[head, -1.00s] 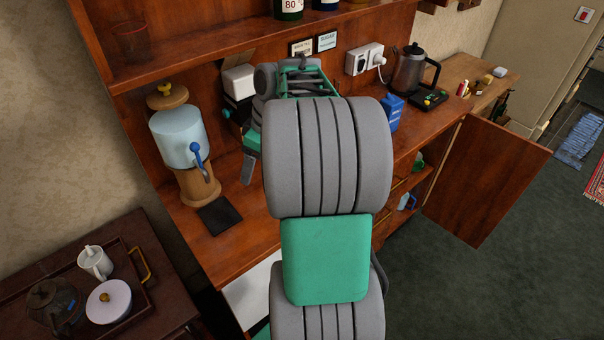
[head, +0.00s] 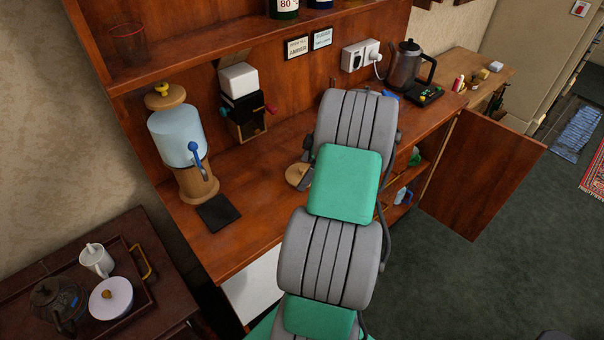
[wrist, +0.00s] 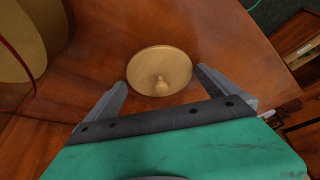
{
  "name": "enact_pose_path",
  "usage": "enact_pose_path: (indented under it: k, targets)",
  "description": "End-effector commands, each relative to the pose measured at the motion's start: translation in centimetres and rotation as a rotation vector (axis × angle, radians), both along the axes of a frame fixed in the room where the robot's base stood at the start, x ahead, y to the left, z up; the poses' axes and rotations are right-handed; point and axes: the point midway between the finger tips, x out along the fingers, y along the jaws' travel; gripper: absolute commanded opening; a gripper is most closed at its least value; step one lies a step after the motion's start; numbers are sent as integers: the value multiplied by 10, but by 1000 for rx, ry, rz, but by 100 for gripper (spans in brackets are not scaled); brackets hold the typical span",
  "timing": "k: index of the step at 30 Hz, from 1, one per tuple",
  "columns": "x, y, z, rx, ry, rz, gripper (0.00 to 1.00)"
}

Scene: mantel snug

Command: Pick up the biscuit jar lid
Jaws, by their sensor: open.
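The biscuit jar lid is a round pale wooden disc (wrist: 147,62) with a small knob, lying flat on the wooden counter in the wrist view. Its left part (head: 294,174) shows in the head view, beside my arm. My gripper (wrist: 161,80) is open and empty. Its two fingers are spread on either side of the lid's near part, with the knob between them in the picture. Whether the fingers touch the lid I cannot tell. In the head view my arm hides most of the gripper and part of the lid.
A large tan rounded body (wrist: 30,40) stands at upper left in the wrist view. On the counter are a water dispenser (head: 178,135), a black-and-white dispenser (head: 241,100) and a kettle (head: 405,68). An open cupboard door (head: 480,175) juts out at right.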

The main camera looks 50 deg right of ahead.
Motion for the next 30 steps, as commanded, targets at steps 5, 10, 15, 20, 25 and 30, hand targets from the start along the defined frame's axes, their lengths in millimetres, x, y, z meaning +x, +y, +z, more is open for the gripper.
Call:
enact_pose_path:
  k: [5,10,15,20,25,30]
  targets:
    - [0,0,0,0,0,0,89]
    - [0,0,0,0,0,0,75]
    - [0,0,0,0,0,0,62]
    - [0,0,1,0,0,0,52]
    - [0,0,1,0,0,0,52]
    - [0,-1,8,-1,0,0,52]
